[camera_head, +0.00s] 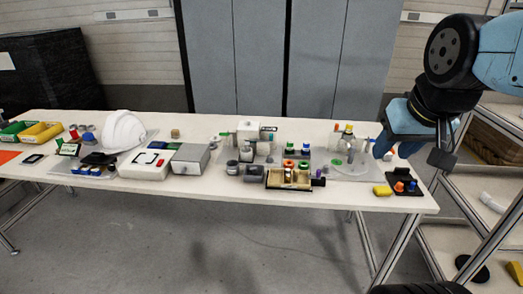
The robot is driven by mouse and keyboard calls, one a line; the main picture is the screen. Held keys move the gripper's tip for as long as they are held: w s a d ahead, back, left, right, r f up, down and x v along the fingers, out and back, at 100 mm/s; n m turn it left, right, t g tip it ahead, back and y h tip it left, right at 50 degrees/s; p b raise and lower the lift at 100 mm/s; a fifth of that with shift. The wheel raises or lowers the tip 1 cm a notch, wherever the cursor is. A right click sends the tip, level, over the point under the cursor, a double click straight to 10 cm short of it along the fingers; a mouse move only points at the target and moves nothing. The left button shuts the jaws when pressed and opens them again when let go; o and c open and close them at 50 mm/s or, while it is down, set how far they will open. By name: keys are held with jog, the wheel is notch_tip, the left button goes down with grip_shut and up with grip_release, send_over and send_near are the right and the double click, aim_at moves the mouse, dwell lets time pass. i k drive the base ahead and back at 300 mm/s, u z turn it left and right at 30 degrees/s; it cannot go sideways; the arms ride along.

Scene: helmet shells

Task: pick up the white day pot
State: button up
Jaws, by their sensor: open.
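My gripper (412,153) hangs over the right end of the long table (330,200). Its jaws are open and I see nothing held between them. Several small pots with coloured lids stand near the middle of the table, well to the left of my gripper. A pale pot with a dark top (246,154) stands among them, but it is too small to tell whether it is the white day pot. A dark-topped pot (232,167) stands just in front of it.
A wooden divided tray (289,179) lies at the table's front edge. A grey box (190,159), a white case (146,164) and a white helmet (124,131) stand left. Shelving (480,185) stands right.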

aim_at(246, 154)
jog(key=z, duration=0.1)
jog(key=i, duration=1)
jog(key=u, duration=0.05)
